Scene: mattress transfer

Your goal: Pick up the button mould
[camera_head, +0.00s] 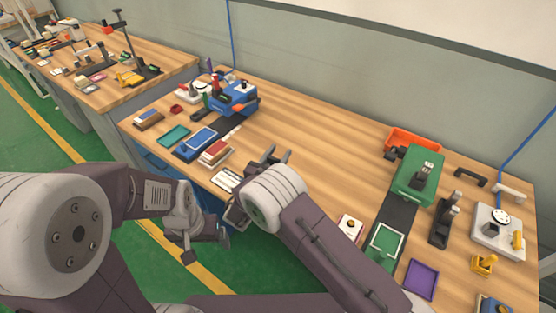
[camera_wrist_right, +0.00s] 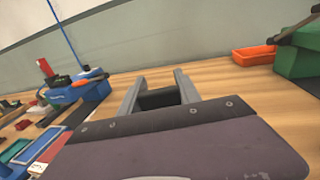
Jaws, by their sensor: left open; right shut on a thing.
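My right gripper (camera_head: 274,157) reaches out over the wooden workbench (camera_head: 320,180), between the blue machine and the green machine. In the right wrist view its two grey fingers (camera_wrist_right: 157,92) stand on either side of a dark block-like thing (camera_wrist_right: 160,99). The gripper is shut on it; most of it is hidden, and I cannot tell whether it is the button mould. My left gripper (camera_head: 207,250) is open and empty, low in front of the bench's front edge. I cannot single out a button mould on the bench for sure.
A blue machine (camera_head: 234,97) stands at the left with trays and small blocks near it. A green machine (camera_head: 418,172) with an orange bin (camera_head: 412,141) stands at the right. A purple tray (camera_head: 421,280) and a white device (camera_head: 497,233) lie further right. The bench's middle is clear.

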